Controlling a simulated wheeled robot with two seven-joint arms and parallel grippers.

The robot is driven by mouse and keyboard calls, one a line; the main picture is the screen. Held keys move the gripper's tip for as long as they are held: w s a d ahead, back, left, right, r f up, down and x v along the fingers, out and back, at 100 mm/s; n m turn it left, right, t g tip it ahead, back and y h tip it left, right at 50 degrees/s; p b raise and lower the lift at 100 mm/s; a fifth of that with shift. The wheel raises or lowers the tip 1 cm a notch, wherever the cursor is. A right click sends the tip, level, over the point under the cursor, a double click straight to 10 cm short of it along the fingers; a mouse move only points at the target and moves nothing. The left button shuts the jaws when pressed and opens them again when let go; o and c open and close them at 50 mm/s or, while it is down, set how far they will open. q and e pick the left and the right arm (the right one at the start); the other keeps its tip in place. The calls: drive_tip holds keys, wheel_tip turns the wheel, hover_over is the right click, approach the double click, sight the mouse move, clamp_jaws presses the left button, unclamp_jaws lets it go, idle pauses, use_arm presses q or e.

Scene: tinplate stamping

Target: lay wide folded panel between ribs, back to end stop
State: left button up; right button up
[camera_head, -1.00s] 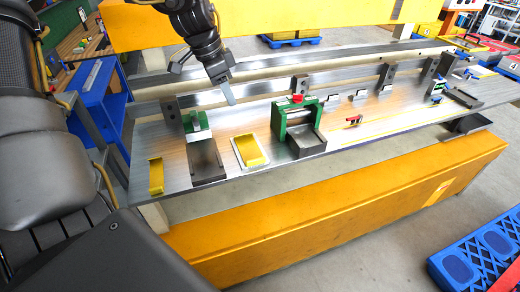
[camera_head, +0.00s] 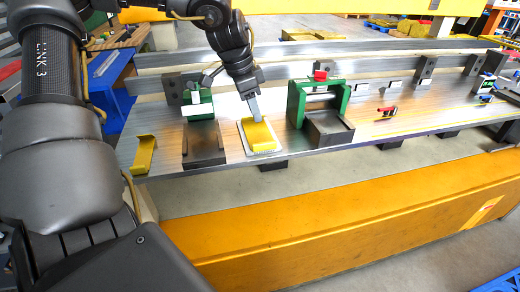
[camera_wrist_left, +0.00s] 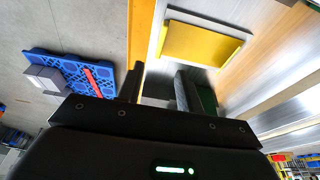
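A wide yellow folded panel (camera_head: 259,136) lies on a pale plate (camera_head: 245,146) near the bench's front edge. It also shows ahead of the fingers in the left wrist view (camera_wrist_left: 203,42). My left gripper (camera_head: 258,116) points down at the panel's back part. In the left wrist view its two fingers (camera_wrist_left: 160,88) stand apart with nothing between them; I cannot tell whether they touch the panel. A dark block with a green clamp (camera_head: 203,143) stands left of the panel. A green frame with a dark tray (camera_head: 328,128) stands right of it. My right gripper is not in view.
A narrower yellow folded piece (camera_head: 144,154) lies at the bench's left end. A small red-handled part (camera_head: 387,112) lies right of the green frame. Rails with upright brackets run along the back of the metal bench (camera_head: 435,117). A blue pallet (camera_wrist_left: 80,70) lies on the floor.

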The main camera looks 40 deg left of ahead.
sight(265, 143)
use_arm(q)
drive_tip(key=shift+w+f, duration=0.15)
drive_tip(key=shift+f, duration=0.05)
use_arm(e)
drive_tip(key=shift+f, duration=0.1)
